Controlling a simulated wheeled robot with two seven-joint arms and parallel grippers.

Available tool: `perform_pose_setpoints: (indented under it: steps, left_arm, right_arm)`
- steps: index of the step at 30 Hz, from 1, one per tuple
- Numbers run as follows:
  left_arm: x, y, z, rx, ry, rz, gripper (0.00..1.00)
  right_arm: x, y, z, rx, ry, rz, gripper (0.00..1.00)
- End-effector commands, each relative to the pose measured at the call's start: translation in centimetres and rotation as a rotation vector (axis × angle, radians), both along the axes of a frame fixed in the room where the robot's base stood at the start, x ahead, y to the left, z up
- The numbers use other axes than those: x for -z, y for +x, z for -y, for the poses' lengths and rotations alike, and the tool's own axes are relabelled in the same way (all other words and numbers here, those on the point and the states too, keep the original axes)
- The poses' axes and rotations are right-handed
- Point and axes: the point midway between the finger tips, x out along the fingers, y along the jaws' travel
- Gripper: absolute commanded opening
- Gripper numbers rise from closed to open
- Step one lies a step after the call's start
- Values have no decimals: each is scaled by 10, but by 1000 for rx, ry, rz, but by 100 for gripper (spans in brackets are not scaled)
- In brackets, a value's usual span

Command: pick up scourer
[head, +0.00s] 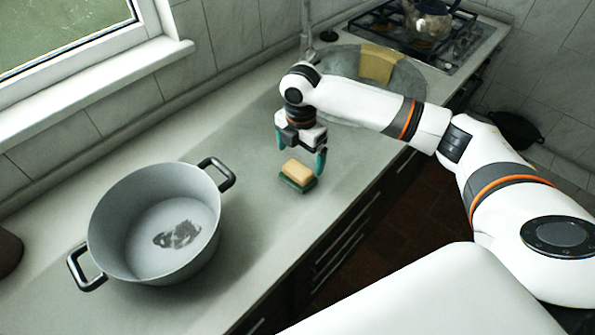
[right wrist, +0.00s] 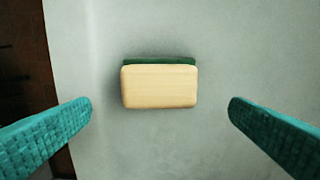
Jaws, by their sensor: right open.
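The scourer (head: 297,175) lies on the worktop in the head view, with a yellow sponge top and a green layer under it. In the right wrist view the scourer (right wrist: 159,87) lies crosswise near the middle, its green edge showing at the top. My right gripper (head: 302,157) is open above it, with its two teal fingers apart. In the right wrist view the fingers of my right gripper (right wrist: 160,112) stand to the left and right of the scourer, with clear gaps and nothing between them held. My left gripper is not in view.
A large grey pot (head: 160,222) with a dark patch inside stands left of the scourer. Behind my right arm are a sink (head: 343,62) with a yellow cloth (head: 378,63) and a stove with a kettle (head: 430,22). The worktop's front edge is close to the scourer.

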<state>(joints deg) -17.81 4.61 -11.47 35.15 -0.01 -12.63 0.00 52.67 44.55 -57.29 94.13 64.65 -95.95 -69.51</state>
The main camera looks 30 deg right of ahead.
Motion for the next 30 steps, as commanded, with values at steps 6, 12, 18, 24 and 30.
perform_pose_setpoints:
  steps: [6, 12, 18, 24, 30]
  left_arm:
    - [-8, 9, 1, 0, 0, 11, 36]
    - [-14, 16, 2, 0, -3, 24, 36]
    - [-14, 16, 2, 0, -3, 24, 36]
    - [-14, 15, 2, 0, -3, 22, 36]
    - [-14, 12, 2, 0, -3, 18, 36]
  right_arm:
    - [20, -3, -1, -1, 0, -3, 100]
    - [48, -4, -1, 0, -1, -2, 100]
    - [56, -4, -1, -1, 0, 1, 100]
    - [55, -3, -1, -1, 0, 1, 87]
    - [55, -3, -1, -1, 0, 1, 54]
